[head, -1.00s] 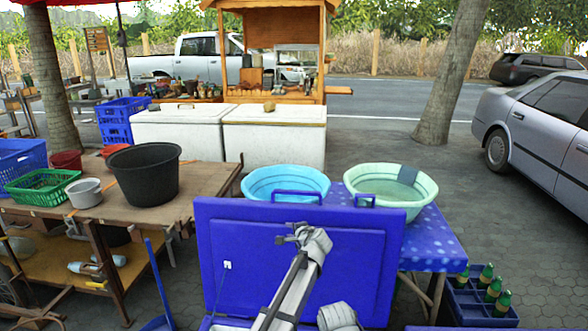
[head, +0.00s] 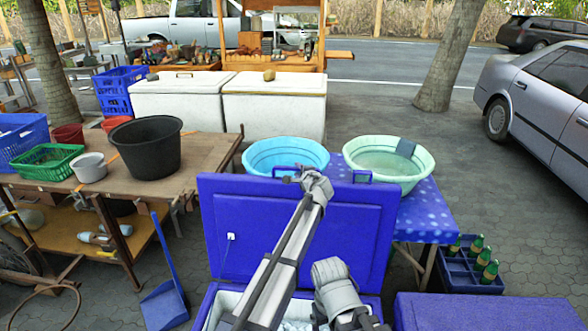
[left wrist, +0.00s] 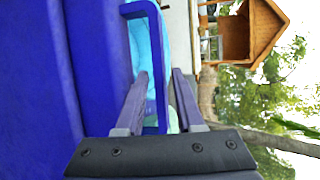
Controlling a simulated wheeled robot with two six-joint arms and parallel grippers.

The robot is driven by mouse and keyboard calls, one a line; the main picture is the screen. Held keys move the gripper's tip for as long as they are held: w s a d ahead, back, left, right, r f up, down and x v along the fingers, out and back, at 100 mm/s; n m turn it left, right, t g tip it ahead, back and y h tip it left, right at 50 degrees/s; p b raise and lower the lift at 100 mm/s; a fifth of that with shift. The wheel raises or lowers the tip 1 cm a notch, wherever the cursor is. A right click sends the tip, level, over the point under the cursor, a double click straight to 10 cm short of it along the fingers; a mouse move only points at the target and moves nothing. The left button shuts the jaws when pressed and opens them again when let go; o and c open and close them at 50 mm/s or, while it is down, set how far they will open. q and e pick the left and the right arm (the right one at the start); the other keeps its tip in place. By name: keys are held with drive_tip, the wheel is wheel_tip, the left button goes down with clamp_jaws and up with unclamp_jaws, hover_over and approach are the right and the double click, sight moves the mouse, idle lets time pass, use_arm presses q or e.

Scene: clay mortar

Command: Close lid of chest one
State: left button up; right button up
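The blue chest (head: 212,308) stands at the bottom centre of the head view. Its blue lid (head: 335,235) stands open, upright, with two handles on its top edge. My left gripper (head: 284,172) is at the left handle. In the left wrist view, the open fingers of my left gripper (left wrist: 160,90) stand on either side of the blue handle (left wrist: 157,45), with gaps to it. The lid (left wrist: 40,90) fills the left of that view. A link of my right arm shows over the chest, but my right gripper is not visible.
A blue basin (head: 262,157) and a green basin (head: 405,165) stand on a blue table (head: 430,215) behind the lid. A second blue chest (head: 490,312) is at the bottom right. A wooden table (head: 205,165) stands left, beside a blue dustpan (head: 165,305).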

use_arm(q)
drive_tip(key=b+x, duration=0.1)
drive_tip(key=x, duration=0.5)
drive_tip(key=shift+s+r, duration=0.1)
clamp_jaws()
idle(1.2)
